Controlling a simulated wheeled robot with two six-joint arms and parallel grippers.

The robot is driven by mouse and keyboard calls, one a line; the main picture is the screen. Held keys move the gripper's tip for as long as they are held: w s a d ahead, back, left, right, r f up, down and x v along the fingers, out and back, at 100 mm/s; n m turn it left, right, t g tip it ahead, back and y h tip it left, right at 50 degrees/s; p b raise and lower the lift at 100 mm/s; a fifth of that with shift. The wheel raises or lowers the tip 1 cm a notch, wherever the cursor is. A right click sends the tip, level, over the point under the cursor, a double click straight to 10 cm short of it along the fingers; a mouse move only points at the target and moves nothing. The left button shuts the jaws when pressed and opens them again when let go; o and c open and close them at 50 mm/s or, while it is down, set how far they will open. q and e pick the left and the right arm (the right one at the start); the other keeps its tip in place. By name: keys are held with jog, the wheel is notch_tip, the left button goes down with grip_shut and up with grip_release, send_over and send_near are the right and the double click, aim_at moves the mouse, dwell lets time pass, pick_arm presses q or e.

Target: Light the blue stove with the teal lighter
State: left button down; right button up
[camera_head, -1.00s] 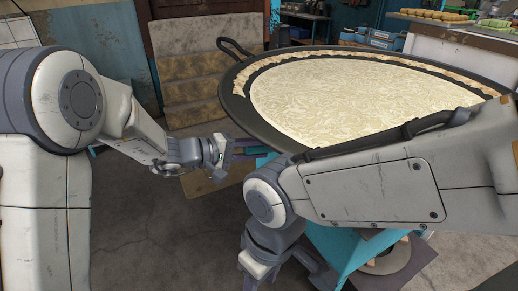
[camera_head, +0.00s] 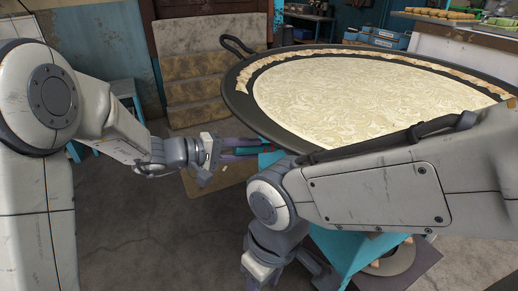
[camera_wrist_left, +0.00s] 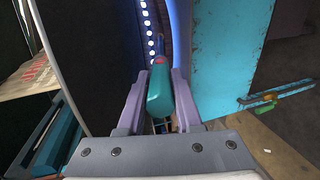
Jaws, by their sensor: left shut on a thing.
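My left gripper (camera_head: 236,154) is shut on the teal lighter (camera_wrist_left: 160,88), close beside the stove under the pan's left edge. In the left wrist view, the lighter sits between the two purple fingers, and its narrow far end points toward a curved row of bright bluish-white dots with a blue glow beneath the pan. Whether the tip touches anything there is unclear. The blue stove (camera_wrist_left: 222,45) shows as a worn turquoise panel on the right; its front also shows in the head view (camera_head: 345,245). My right gripper (camera_head: 285,275) hangs low at the bottom edge, partly cut off.
A wide black pan (camera_head: 238,100) filled with pale liquid covers the stove top. A stepped stone-like block (camera_head: 190,60) stands behind. The floor at the left is mostly clear.

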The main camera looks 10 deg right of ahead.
pick_arm(q)
jog(key=s+a+b, duration=0.1)
jog(key=s+a, duration=0.1)
jog(key=a, duration=0.4)
jog(key=shift+b, duration=0.3)
jog(key=shift+a, duration=0.1)
jog(key=s+a, duration=0.3)
jog(key=a, duration=0.7)
jog(key=s+a+b, duration=0.1)
jog(key=s+a, duration=0.2)
jog(key=a, duration=0.8)
jog(key=shift+s, duration=0.4)
